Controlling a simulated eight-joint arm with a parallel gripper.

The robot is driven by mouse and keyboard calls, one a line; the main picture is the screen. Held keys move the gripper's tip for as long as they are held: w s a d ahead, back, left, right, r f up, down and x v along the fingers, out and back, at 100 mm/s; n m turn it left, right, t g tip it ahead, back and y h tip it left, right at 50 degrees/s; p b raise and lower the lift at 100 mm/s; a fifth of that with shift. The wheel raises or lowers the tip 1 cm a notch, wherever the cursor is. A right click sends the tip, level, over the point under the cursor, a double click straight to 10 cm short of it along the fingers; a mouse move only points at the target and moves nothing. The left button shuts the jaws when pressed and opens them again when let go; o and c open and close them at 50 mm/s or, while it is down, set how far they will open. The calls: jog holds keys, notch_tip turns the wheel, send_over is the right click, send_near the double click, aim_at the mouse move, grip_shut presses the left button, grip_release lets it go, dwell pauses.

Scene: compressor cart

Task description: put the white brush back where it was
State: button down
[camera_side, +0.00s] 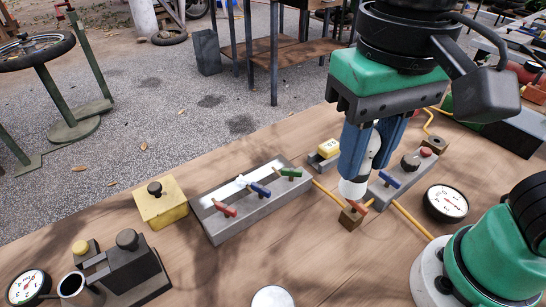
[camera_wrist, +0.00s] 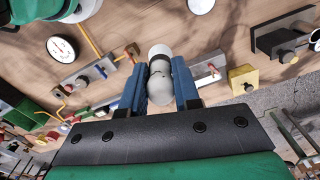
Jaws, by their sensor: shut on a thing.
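My gripper (camera_side: 364,165) has two blue fingers and points down over the table. It is shut on a white, rounded object that I take to be the white brush (camera_side: 353,187). The object has a dark band and its pale lower end sticks out below the fingers. In the wrist view the brush (camera_wrist: 160,62) lies between both blue fingers of my gripper (camera_wrist: 160,84). In the side view its lower end overlaps a small brown block (camera_side: 350,217); I cannot tell whether they touch. The place where the brush was cannot be made out.
A grey manifold (camera_side: 222,229) with red, blue and green levers stands left of my gripper. A second grey block with a blue lever (camera_side: 389,180) is close on the right. A yellow box (camera_side: 160,204), a gauge (camera_side: 446,203) and a pale disc (camera_side: 272,297) stand around.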

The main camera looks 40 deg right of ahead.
aim_at(354, 193)
notch_tip(354, 193, down, 19)
jog(key=shift+f, duration=0.1)
dwell(0.8)
jog(key=shift+f, duration=0.1)
jog(key=c, duration=0.6)
grip_release()
jog(key=shift+c, duration=0.2)
notch_tip(354, 193, up, 12)
jog(key=shift+f, duration=0.1)
jog(key=w+d+f+n+t, duration=0.1)
jog(key=w+d+n+t, duration=0.2)
jog(key=w+d+t, duration=0.4)
jog(key=w+d, duration=0.4)
jog(key=d, duration=0.2)
jog(key=shift+d, duration=0.35)
